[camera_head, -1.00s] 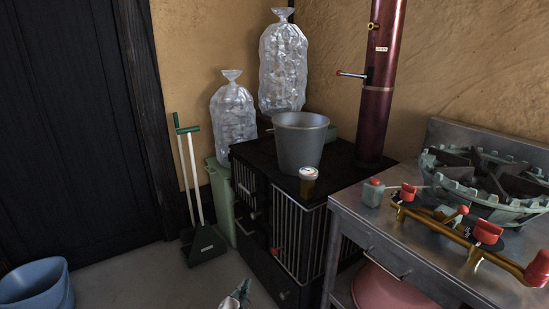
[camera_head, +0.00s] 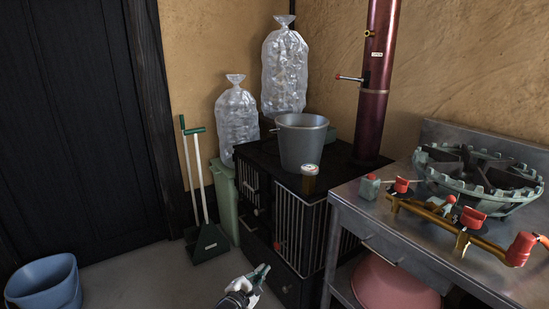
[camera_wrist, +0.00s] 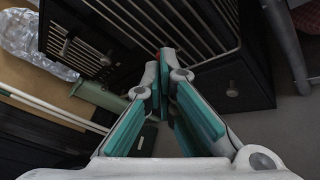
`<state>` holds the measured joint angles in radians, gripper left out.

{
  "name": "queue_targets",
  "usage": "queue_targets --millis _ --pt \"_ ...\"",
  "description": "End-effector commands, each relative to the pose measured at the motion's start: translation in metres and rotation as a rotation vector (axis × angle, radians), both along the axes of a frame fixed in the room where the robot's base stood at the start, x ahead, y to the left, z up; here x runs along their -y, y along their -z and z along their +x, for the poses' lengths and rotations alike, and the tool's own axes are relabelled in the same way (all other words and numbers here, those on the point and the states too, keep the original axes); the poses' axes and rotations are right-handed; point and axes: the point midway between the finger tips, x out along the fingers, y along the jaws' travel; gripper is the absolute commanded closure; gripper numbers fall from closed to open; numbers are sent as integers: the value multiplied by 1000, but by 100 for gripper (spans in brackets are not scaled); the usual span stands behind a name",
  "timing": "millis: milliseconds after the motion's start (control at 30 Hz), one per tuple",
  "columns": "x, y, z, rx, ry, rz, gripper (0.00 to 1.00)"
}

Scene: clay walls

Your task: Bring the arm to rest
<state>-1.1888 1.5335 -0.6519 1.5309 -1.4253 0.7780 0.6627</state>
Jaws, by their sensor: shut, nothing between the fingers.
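My gripper (camera_head: 264,270) shows at the bottom middle of the head view, low in front of the black stove (camera_head: 288,215). In the wrist view my gripper (camera_wrist: 165,68) has its two teal-padded fingers brought together at the tips, with nothing held between them. The stove's barred front (camera_wrist: 150,30) fills the top of the wrist view beyond the fingertips. The gap between fingertips and stove is hard to judge.
A metal pot (camera_head: 301,147) and a small jar (camera_head: 309,180) stand on the stove. A steel table (camera_head: 400,235) with a burner is at the right. A dustpan (camera_head: 207,243), a green bin (camera_head: 224,190) and a blue bucket (camera_head: 42,284) stand left. Floor between is clear.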

Motion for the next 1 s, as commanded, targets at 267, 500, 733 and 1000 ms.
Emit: queue_targets --millis 267,500,733,1000 --pt "76 -83 -3 32 324 188 100" --pt "150 -153 -36 29 645 379 100" --pt "208 -212 -87 1 918 562 100" --pt "253 -271 -164 -59 1179 783 100"
